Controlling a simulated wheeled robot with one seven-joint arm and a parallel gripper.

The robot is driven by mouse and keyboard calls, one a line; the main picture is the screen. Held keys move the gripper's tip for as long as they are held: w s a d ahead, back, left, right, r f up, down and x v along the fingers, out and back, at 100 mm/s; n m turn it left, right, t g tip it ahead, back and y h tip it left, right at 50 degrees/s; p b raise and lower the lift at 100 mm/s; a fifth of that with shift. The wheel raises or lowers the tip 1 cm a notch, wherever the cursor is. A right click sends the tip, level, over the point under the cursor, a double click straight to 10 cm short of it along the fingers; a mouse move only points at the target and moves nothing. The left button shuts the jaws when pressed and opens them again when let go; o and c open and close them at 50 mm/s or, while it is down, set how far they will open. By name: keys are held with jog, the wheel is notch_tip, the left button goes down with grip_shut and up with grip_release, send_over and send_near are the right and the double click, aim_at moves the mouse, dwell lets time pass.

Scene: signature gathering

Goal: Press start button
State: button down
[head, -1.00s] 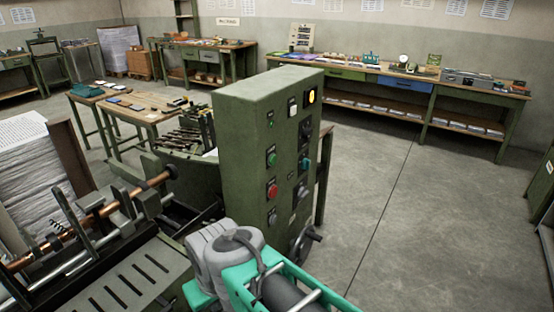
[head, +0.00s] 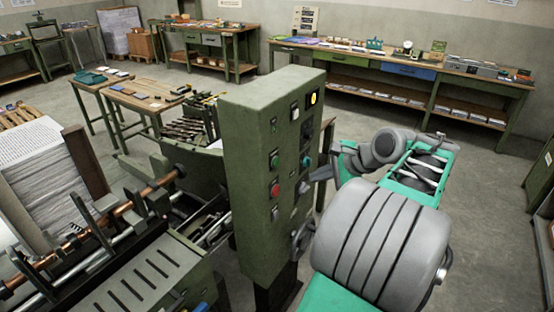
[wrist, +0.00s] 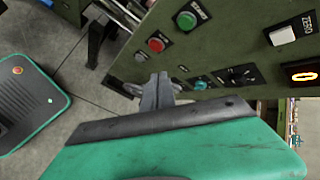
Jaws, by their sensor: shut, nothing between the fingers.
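The green control cabinet (head: 250,190) stands upright in the middle of the head view. A round green button (head: 274,160) sits on its panel above a red button (head: 275,190). In the wrist view the green button (wrist: 186,20) is at the top, with a small label that appears to read START. The red button (wrist: 156,44) is beside it. My gripper (wrist: 158,84) is shut and empty, its grey fingers pointing toward the panel's lower part, short of the red button in the picture. In the head view my gripper (head: 305,186) is just right of the panel. I cannot tell whether it touches.
The panel also has a teal knob (wrist: 200,84), a black dial (wrist: 241,75), a white button (wrist: 282,36) and a lit display (wrist: 302,73). A handwheel (head: 302,238) sticks out low on the cabinet. A machine with a paper stack (head: 45,165) is at left.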

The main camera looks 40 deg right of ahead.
aim_at(276, 162)
jog(key=shift+w, duration=0.1)
jog(key=w+a+b, duration=0.2)
jog(key=w+a, duration=0.1)
jog(key=w, duration=0.5)
jog(key=shift+w, duration=0.1)
jog(key=shift+w+a, duration=0.1)
dwell(2.0)
jog(key=shift+w+a+p, duration=0.1)
jog(key=shift+w+p, duration=0.25)
jog(key=shift+p, duration=0.1)
